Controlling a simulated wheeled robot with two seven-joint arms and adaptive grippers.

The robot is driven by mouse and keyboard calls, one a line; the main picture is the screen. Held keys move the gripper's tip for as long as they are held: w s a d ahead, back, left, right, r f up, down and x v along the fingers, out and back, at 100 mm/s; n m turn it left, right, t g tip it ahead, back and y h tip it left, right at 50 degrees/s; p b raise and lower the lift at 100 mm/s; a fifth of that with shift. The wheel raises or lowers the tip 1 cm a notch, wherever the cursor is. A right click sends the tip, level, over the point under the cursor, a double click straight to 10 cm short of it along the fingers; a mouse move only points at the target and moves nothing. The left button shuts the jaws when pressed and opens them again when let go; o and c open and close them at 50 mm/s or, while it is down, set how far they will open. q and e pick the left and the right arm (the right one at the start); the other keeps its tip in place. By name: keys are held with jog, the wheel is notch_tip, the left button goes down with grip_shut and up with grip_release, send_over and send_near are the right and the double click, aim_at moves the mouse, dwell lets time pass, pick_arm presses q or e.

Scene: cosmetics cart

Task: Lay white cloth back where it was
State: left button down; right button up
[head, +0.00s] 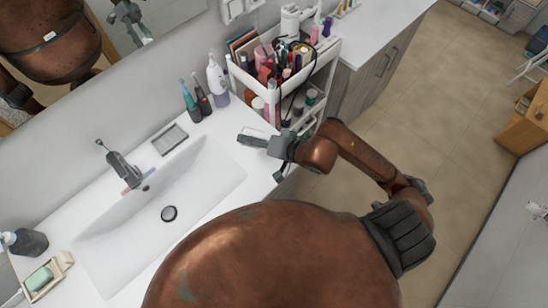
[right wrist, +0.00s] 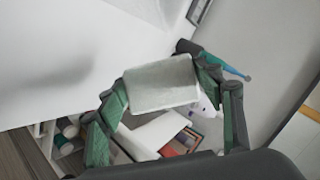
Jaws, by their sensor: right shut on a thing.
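My right gripper (head: 252,140) is over the right end of the white counter, in front of the cart. In the right wrist view its two green-padded fingers (right wrist: 158,84) stand on either side of a folded white cloth (right wrist: 160,86) and are shut on it. The cloth looks like a flat, pale, roughly rectangular pad. In the head view the gripper mostly hides it, and I cannot tell whether it touches the counter. My left gripper is not in view.
A white cart (head: 287,84) crowded with cosmetics stands beyond the gripper. Toothbrushes (head: 190,100) and a white-and-purple bottle (head: 217,80) stand by the wall. A small grey tray (head: 170,139) lies behind the sink (head: 200,185). A soap dish (head: 55,270) is at left.

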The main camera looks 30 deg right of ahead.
jog(key=shift+s+a+r+m+g+h+p, duration=0.25)
jog(key=shift+s+a+m+g+p, duration=0.1)
jog(key=shift+a, duration=0.25)
jog(key=shift+s+a+r+m+g+h+p, duration=0.25)
jog(key=shift+a+m+g, duration=0.1)
jog(key=shift+a, duration=0.2)
jog(key=s+a+r+m+g+y+p, duration=0.1)
jog(key=s+a+r+m+g+p, duration=0.15)
jog(key=s+m+g+p, duration=0.75)
jog(key=w+d+f+m+t+p, duration=0.1)
jog(key=w+d+f+m, duration=0.1)
jog(key=d+f, duration=0.1)
jog(key=w+d+f+m+t+p, duration=0.1)
jog(key=w+d+f+m, duration=0.1)
jog(key=w+d, duration=0.1)
jog(key=w+d+f+m+t+p, duration=0.1)
jog(key=w+d+f+m+t, duration=0.1)
jog(key=w+d+f, duration=0.1)
jog(key=shift+d+f, duration=0.3)
jog(key=shift+d, duration=0.05)
jog(key=shift+w+d+f, duration=0.15)
jog(key=shift+d+f, duration=0.15)
jog(key=shift+f, duration=0.2)
notch_tip(320, 180, down, 2)
jog(key=shift+f+p, duration=0.1)
jog(key=shift+p, duration=0.65)
jog(key=shift+f, duration=0.5)
jog(key=o, duration=1)
